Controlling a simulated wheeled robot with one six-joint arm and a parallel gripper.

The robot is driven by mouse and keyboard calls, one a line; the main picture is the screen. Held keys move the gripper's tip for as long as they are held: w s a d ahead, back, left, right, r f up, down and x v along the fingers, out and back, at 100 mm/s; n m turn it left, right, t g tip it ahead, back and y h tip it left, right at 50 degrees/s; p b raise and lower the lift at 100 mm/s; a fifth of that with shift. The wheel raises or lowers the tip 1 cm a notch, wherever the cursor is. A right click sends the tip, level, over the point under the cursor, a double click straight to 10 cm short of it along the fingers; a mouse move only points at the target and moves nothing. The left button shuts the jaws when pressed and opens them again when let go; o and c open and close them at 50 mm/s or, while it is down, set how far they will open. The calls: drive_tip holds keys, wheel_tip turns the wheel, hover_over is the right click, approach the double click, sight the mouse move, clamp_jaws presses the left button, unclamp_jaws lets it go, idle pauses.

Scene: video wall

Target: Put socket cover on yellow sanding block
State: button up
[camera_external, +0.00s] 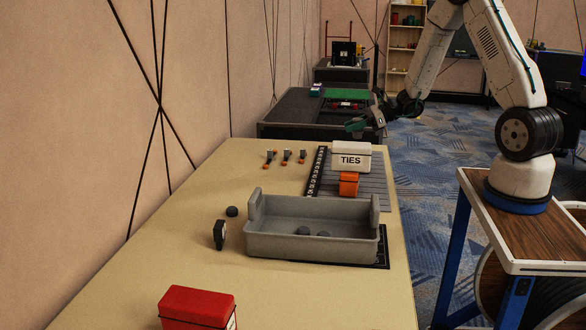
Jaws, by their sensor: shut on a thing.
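My gripper (367,121) is small in the view, above the far right part of the tan table, behind and above the white box. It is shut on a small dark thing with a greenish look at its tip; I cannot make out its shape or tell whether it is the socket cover. No yellow sanding block can be picked out. Small dark rounded pieces lie in the grey tote (312,246), and one more dark piece (232,211) lies on the table left of it.
The tan table (170,250) holds a white box marked TIES (352,158), an orange piece (348,184), a dark slatted mat (376,193), a black upright piece (220,235), a red box (198,306) and several small orange-tipped items (286,156). A dark case (285,115) stands behind.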

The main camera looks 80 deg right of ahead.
drive_tip(key=f, duration=0.2)
drive_tip(key=a+f, duration=0.1)
drive_tip(key=f, duration=0.1)
drive_tip(key=shift+s+f, duration=0.15)
drive_tip(key=shift+s, duration=0.05)
drive_tip(key=shift+f, duration=2)
drive_tip(key=shift+f, duration=0.2)
drive_tip(key=o, duration=0.9)
drive_tip(key=shift+o, duration=0.2)
